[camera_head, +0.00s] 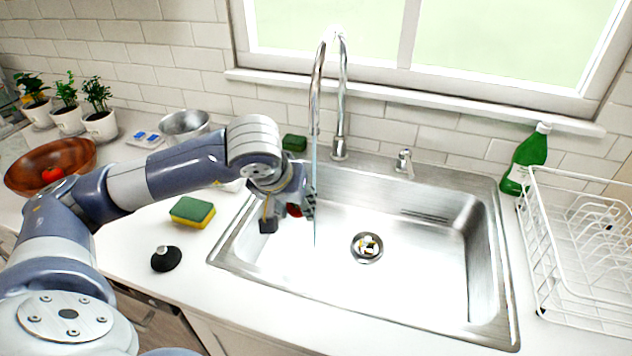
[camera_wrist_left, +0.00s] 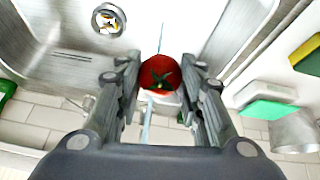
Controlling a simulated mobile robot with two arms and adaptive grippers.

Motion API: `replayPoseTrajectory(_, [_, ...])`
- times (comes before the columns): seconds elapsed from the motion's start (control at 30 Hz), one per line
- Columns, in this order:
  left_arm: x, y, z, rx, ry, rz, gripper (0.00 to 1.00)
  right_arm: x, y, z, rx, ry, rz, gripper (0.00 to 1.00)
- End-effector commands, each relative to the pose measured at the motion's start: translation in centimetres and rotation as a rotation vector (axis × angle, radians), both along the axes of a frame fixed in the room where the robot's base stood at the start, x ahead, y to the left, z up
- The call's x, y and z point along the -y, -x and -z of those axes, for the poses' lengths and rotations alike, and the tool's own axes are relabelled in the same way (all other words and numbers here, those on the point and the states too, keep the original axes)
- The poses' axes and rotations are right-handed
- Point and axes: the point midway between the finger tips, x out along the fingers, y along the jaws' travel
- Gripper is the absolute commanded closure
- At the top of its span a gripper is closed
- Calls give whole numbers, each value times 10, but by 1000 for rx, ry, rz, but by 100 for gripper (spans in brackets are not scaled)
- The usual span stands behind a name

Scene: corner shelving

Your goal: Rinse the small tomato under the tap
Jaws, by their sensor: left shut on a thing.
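My left gripper (camera_head: 290,212) is over the left part of the sink basin, shut on the small tomato (camera_head: 294,210). In the left wrist view the red tomato (camera_wrist_left: 161,73) with its green stem sits between the two fingers (camera_wrist_left: 160,90). The tap (camera_head: 340,100) stands behind the sink, and a thin bluish stream of water (camera_head: 314,190) falls from its spout. The stream passes right beside the gripper's fingertips and the tomato in the head view; I cannot tell for sure that it touches the tomato. The sink (camera_head: 420,285) is otherwise empty apart from its drain (camera_head: 367,247). My right gripper is not in view.
A wooden bowl (camera_head: 20,178) with a red tomato stands far left, near potted plants (camera_head: 100,120). A sponge (camera_head: 192,212) and a black stopper (camera_head: 166,259) lie left of the sink. A green bottle (camera_head: 527,158) and white dish rack (camera_head: 580,230) stand right.

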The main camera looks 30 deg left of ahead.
Motion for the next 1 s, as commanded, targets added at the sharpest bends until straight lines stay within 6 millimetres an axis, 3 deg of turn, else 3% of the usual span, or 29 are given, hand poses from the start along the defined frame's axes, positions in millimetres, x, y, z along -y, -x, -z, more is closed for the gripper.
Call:
replayPoseTrajectory(0.5, [4,38,-32,1,-2,-1,84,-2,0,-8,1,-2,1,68])
replayPoseTrajectory(1.0, [4,40,-33,0,-1,0,84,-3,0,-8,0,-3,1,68])
